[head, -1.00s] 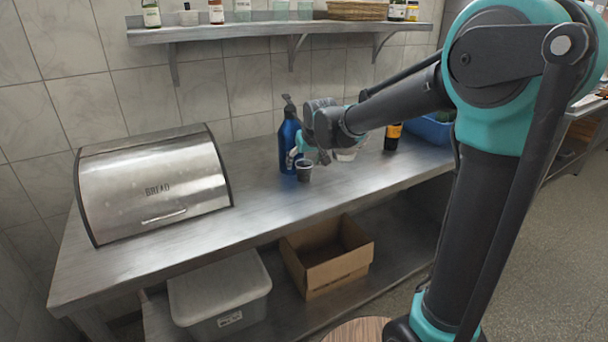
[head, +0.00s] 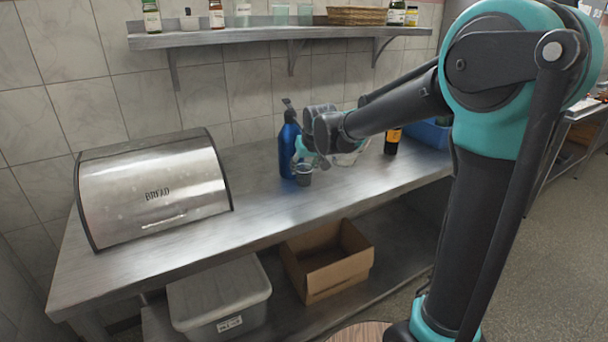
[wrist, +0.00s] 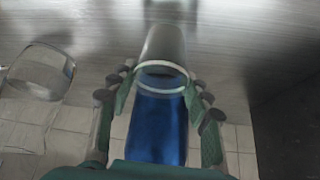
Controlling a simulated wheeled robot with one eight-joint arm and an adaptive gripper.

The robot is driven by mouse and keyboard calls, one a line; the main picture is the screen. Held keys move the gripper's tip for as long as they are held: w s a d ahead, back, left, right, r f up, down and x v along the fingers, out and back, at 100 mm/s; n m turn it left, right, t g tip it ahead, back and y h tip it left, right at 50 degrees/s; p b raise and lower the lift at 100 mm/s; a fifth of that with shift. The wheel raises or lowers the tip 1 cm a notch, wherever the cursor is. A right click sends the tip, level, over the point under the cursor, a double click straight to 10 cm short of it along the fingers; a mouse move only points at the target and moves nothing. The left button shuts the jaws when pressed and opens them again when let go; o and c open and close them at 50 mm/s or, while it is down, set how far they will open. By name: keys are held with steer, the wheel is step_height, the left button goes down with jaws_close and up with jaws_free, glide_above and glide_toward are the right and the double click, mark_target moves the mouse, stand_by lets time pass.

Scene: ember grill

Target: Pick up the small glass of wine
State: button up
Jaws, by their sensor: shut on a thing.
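The small glass of wine (head: 304,175) is a small dark grey cup near the middle of the steel counter, in front of the blue pump bottle. It also shows in the wrist view (wrist: 164,48), with its pale rim towards my gripper. My gripper (wrist: 155,88) is shut on the glass, with one finger on each side near the rim. In the head view, my gripper (head: 303,155) reaches down to the glass from the right. I cannot tell whether its base touches the counter. The wine inside is not clearly visible.
The blue pump bottle (head: 289,144) stands close behind the glass. A clear glass (wrist: 40,70) stands beside it, and a dark bottle (head: 392,141) and blue bin (head: 430,133) are further right. A bread box (head: 155,188) occupies the left. The counter (head: 250,205) between is clear.

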steer(key=shift+s+r, duration=0.1)
steer(key=shift+r, duration=0.05)
steer(key=shift+s+d+r, duration=0.1)
steer(key=shift+d+r, duration=0.05)
steer(key=shift+r, duration=0.2)
step_height(320, 180, up, 6)
steer(key=s+d, duration=1.1)
steer(key=s, duration=0.5)
stand_by(0.8)
steer(key=shift+s, duration=0.1)
stand_by(0.5)
